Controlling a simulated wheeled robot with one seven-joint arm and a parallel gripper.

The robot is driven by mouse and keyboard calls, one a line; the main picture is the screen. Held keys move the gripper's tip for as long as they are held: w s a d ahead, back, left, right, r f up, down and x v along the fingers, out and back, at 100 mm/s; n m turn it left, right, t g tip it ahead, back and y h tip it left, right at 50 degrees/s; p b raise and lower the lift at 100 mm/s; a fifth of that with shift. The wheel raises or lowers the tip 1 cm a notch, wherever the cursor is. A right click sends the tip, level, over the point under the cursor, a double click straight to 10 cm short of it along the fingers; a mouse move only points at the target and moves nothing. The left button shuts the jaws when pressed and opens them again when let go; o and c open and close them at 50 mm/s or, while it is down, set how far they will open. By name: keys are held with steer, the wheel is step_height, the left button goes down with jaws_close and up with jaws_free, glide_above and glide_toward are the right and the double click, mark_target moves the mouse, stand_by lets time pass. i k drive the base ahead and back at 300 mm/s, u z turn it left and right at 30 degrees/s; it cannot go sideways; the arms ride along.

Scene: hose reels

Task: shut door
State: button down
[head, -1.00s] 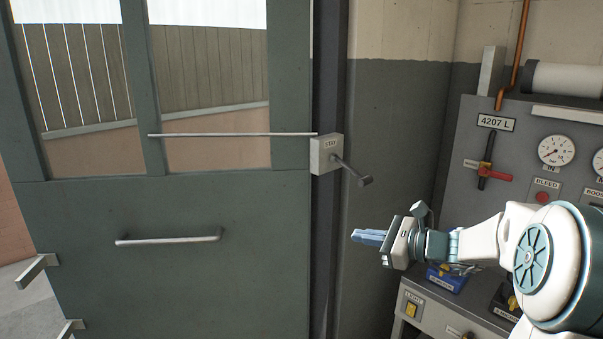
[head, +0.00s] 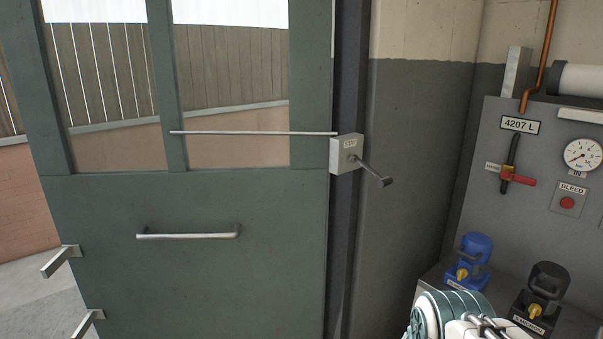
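The green door (head: 200,285) with glass panes fills the left of the head view. It stands open, with the yard outside showing past its left edge. A silver bar handle (head: 188,235) runs across its lower panel. A grey box marked STAY (head: 346,154) sits at the door's right edge, with a thin rod (head: 255,132) reaching across the panes and a short lever (head: 372,171) sticking out to the right. My gripper is out of the frame; only part of my arm shows at the bottom right.
A grey panel (head: 470,210) with a gauge (head: 582,154), a red-handled valve (head: 512,176) and a BLEED button stands at the right. A blue device (head: 468,262) and a black device (head: 541,296) sit below it. The wall (head: 410,150) between door and panel is bare.

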mark_target(177, 251)
steer(key=u, duration=0.4)
steer(key=i, duration=0.75)
steer(key=u, duration=0.4)
